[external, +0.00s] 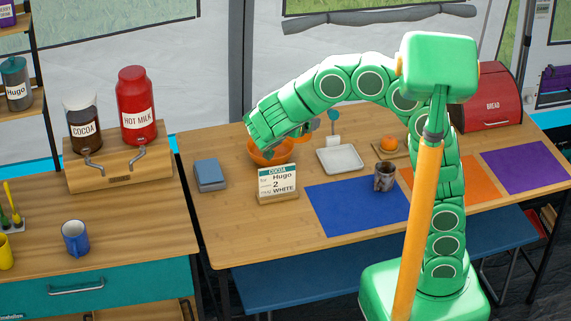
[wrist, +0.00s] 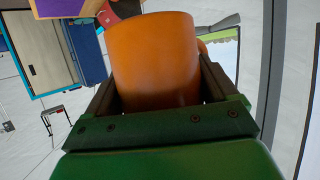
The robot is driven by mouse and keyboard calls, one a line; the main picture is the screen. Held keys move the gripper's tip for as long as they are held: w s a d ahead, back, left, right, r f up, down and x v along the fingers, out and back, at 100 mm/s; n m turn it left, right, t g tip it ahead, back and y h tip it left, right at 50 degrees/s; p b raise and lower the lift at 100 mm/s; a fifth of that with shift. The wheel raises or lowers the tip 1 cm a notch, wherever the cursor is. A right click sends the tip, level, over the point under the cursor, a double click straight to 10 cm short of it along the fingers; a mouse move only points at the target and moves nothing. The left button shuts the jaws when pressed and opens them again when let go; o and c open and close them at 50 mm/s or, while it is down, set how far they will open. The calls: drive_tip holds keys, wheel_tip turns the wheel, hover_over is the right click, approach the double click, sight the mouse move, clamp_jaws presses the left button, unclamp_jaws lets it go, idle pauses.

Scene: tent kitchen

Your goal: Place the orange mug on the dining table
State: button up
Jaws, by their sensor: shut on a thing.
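The orange mug (wrist: 152,60) fills the middle of the wrist view, between the two dark jaws of my gripper (wrist: 158,95). My gripper is shut on it, and part of its handle shows at the right. In the external view my gripper (external: 302,130) is over the left part of the wooden dining table (external: 232,232), by an orange bowl-like shape (external: 268,158). My green hand covers much of the mug there. I cannot tell how high the mug is above the table.
A COCOA order card (external: 277,183), a blue-grey box (external: 209,175), a white tray (external: 340,160), and a dark mug (external: 384,177) stand on the table. Blue (external: 350,210) and purple (external: 520,165) mats lie there. A red bread box (external: 488,97) is behind. The front-left tabletop is clear.

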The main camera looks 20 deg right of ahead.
drive_tip(key=s+a+r+m+g+h, duration=0.15)
drive_tip(key=s+r, duration=0.25)
drive_tip(key=s, duration=0.5)
wheel_tip(320, 180, down, 27)
drive_tip(key=shift+w+r, duration=0.15)
drive_tip(key=shift+w, duration=0.1)
drive_tip(key=shift+w, duration=0.1)
drive_tip(key=shift+w+a+f, duration=1.3)
drive_tip(key=shift+w+f, duration=0.35)
drive_tip(key=shift+w, duration=0.25)
drive_tip(key=shift+w+a+f, duration=1.35)
drive_tip(key=shift+w+f, duration=0.35)
drive_tip(key=shift+w, duration=0.15)
drive_tip(key=shift+w+a+f, duration=1.3)
drive_tip(key=shift+w+f, duration=0.35)
drive_tip(key=shift+w, duration=0.25)
drive_tip(key=shift+f, duration=1.45)
